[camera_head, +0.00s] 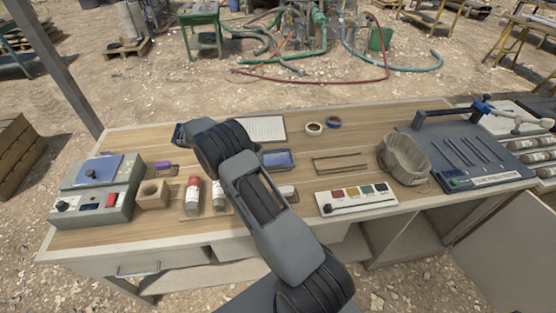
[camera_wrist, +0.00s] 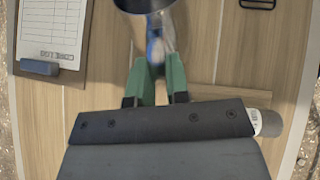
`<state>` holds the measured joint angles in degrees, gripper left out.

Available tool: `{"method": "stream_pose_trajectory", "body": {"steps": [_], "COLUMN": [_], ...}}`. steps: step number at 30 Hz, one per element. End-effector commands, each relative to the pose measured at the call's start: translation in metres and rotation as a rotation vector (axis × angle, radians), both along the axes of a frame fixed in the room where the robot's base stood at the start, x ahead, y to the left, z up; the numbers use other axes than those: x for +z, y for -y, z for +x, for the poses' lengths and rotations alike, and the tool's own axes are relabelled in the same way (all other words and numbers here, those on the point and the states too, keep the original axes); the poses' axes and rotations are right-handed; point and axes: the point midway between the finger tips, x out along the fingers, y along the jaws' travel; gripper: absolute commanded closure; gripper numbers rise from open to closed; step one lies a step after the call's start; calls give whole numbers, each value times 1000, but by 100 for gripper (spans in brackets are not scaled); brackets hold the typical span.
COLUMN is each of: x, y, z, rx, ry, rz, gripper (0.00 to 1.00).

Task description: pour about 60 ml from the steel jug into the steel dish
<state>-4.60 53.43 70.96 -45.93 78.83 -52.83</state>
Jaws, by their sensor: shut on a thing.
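In the wrist view my gripper (camera_wrist: 157,68) has its green fingers shut on a narrow, shiny upright piece that looks like the handle of the steel jug. The jug (camera_wrist: 142,5) shows only in part at the top edge, as a dark round shape with a bright metal rim, just beyond the fingertips. Its contents and its tilt cannot be told. In the head view my arm covers the gripper and the jug.
A clipboard (camera_wrist: 52,30) lies left of the gripper; it shows behind my arm in the head view (camera_head: 265,129).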

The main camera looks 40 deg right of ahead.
Motion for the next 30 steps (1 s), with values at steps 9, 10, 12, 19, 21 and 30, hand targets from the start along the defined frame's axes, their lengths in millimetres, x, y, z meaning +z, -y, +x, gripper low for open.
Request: {"method": "stream_pose_trajectory", "body": {"steps": [9, 10, 12, 19, 21, 30], "x": [-29, -30, -33, -37, -37, -36], "y": [-23, -24, -27, -31, -31, -31], "z": [5, 5, 6, 7, 7, 7], "rx": [2, 1, 1, 0, 0, 0], "ry": [-55, -59, -66, -81, -82, -83], "rz": [-225, -241, -271, -328, -334, -338], "gripper": [100, 100, 100, 100, 100, 100]}}
